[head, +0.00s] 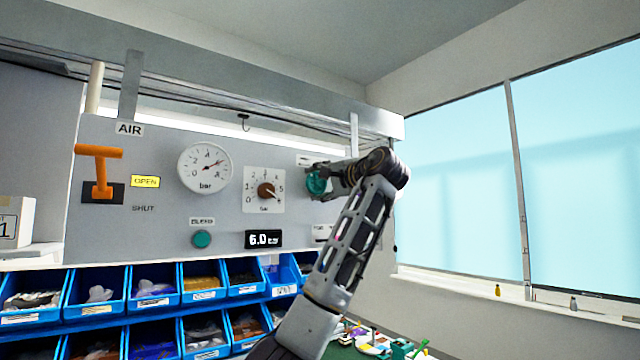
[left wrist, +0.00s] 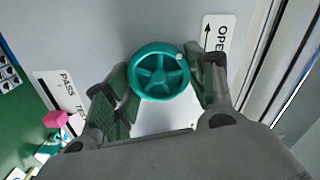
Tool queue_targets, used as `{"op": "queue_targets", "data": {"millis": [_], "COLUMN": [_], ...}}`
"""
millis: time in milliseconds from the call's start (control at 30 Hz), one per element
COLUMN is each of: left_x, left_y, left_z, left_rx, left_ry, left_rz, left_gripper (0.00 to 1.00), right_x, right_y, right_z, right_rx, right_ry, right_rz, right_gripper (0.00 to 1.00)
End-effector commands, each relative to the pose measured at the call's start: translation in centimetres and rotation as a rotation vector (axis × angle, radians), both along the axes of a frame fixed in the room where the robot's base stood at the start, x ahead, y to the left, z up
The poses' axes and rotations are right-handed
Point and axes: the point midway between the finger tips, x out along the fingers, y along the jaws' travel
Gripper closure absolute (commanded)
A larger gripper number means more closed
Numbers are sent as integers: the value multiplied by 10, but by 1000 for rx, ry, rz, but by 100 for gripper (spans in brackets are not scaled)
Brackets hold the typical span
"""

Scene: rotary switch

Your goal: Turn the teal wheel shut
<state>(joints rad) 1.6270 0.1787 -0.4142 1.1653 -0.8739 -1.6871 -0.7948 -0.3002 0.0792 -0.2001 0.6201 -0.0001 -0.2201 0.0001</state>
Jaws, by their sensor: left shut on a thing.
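The teal wheel (head: 317,182) is on the right part of the grey panel (head: 225,135). In the left wrist view the spoked teal wheel (left wrist: 160,72) faces the camera, with a pale dot on its rim at the upper right. My left gripper (head: 322,179) is at the wheel; its fingers (left wrist: 164,74) are on either side of the rim, shut on it. The wheel is partly hidden by the gripper in the head view. An OPEN label with an arrow (left wrist: 217,42) is beside the wheel. My right gripper is not in view.
The panel also has an orange lever (head: 100,170), a round gauge (head: 205,167), a brown knob (head: 267,190), a green button (head: 202,239) and a display reading 6.0 (head: 264,239). Blue bins (head: 205,295) stand below. Small items lie on a green surface (head: 345,352).

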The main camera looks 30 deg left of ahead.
Motion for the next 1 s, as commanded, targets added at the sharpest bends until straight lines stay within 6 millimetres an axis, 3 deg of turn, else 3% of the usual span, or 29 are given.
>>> {"op": "queue_targets", "data": {"millis": [1000], "left_x": [0], "left_y": [-1], "left_z": [-5], "left_rx": [290], "left_ry": [702], "left_rz": [-1], "left_gripper": [68], "right_x": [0], "right_y": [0], "right_z": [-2], "right_rx": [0], "right_ry": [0], "right_rz": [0], "right_gripper": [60]}}
